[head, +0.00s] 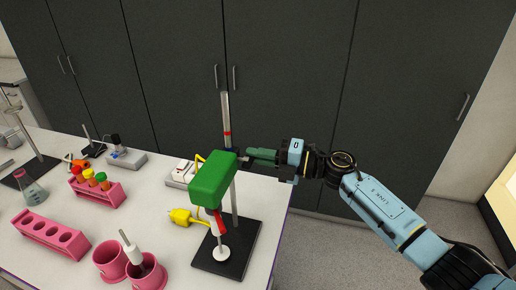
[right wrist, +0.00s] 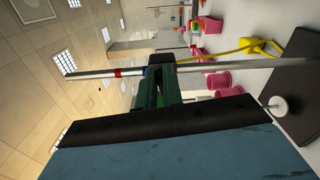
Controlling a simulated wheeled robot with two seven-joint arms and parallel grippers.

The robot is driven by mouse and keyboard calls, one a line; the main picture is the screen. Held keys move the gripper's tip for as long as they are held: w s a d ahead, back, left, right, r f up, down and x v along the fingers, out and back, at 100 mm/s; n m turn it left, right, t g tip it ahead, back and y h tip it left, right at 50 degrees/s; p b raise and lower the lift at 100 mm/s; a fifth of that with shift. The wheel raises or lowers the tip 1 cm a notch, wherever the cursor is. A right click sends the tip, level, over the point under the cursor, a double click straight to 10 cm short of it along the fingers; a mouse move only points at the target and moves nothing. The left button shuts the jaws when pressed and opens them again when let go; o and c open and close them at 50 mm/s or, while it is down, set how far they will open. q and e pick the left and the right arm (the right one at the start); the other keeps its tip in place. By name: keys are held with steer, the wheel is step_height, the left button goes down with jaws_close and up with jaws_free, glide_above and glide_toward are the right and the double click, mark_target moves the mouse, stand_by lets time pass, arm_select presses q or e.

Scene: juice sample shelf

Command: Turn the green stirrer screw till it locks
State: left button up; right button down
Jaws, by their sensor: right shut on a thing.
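The green stirrer (head: 212,178) is a block-shaped head mounted on an upright metal rod (head: 226,110) with a red mark. The rod rises from a black base plate (head: 240,255). A shaft with a white disc (head: 221,253) hangs under the head. My right gripper (head: 250,157) reaches in from the right beside the rod, just behind the stirrer head. It is shut on the screw at the rod, and its fingers hide the screw. In the right wrist view the green fingers (right wrist: 158,85) close at the rod (right wrist: 210,66). My left gripper is not in view.
A yellow plug-like part (head: 182,216) and cable lie beside the stand. Pink beakers (head: 112,262), a pink test-tube rack (head: 54,238), another rack with capped tubes (head: 98,190) and a flask (head: 32,192) stand to the left. Dark cabinets (head: 290,80) are behind the table.

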steer(key=shift+w+m+p, duration=0.1)
steer(key=shift+m+p, duration=0.3)
steer(key=shift+m, duration=0.4)
steer(key=c, duration=1.5)
jaws_free()
steer(key=shift+f, duration=0.1)
steer(key=shift+c, duration=0.2)
steer(key=b+v, duration=0.2)
steer(key=v, duration=1.1)
steer(key=shift+d+b, duration=0.15)
steer(key=shift+b, duration=0.15)
